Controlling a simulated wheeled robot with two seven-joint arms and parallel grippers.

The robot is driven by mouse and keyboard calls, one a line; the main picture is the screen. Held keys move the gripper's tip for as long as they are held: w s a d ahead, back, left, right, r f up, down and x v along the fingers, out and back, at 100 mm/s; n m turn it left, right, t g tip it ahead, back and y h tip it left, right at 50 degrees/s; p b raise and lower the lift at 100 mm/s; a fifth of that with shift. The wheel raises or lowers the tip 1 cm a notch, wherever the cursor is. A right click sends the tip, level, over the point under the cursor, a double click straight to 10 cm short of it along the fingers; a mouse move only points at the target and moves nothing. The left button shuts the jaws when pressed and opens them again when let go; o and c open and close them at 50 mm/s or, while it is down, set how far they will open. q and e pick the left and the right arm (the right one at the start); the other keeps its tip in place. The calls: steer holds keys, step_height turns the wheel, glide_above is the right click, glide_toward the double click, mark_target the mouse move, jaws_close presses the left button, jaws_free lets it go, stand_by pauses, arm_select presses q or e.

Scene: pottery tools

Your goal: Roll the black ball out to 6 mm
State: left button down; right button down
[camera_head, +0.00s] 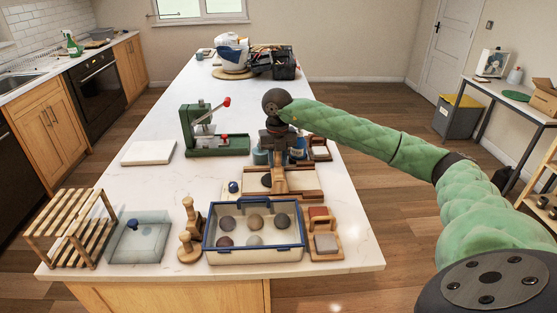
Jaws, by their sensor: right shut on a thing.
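My right gripper (279,157) hangs over the wooden board (309,195) behind the ball tray. It is shut on a tan wooden tool (279,180), which looks like a rolling pin seen nearly end-on. A small black patch (266,180), perhaps the black clay, shows on the board just left of the tool. Its exact shape and thickness are too small to tell. The blue-rimmed tray (254,250) holds several clay balls, among them a dark grey one (282,220). My left gripper is out of view.
A green press (215,146) with red knobs stands left of my gripper. A wooden holder (325,240) is right of the ball tray.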

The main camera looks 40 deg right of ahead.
steer(key=shift+w+a+f, duration=0.1)
steer(key=shift+w+a, duration=0.25)
steer(key=shift+a, duration=0.3)
steer(key=shift+w+a+f, duration=0.1)
steer(key=shift+w+a, duration=0.05)
steer(key=shift+a, duration=0.1)
steer(key=shift+w+a, duration=0.1)
steer(key=shift+w+a, duration=0.45)
steer(key=shift+a, duration=0.15)
steer(key=shift+a+b, duration=0.1)
steer(key=shift+b, duration=0.2)
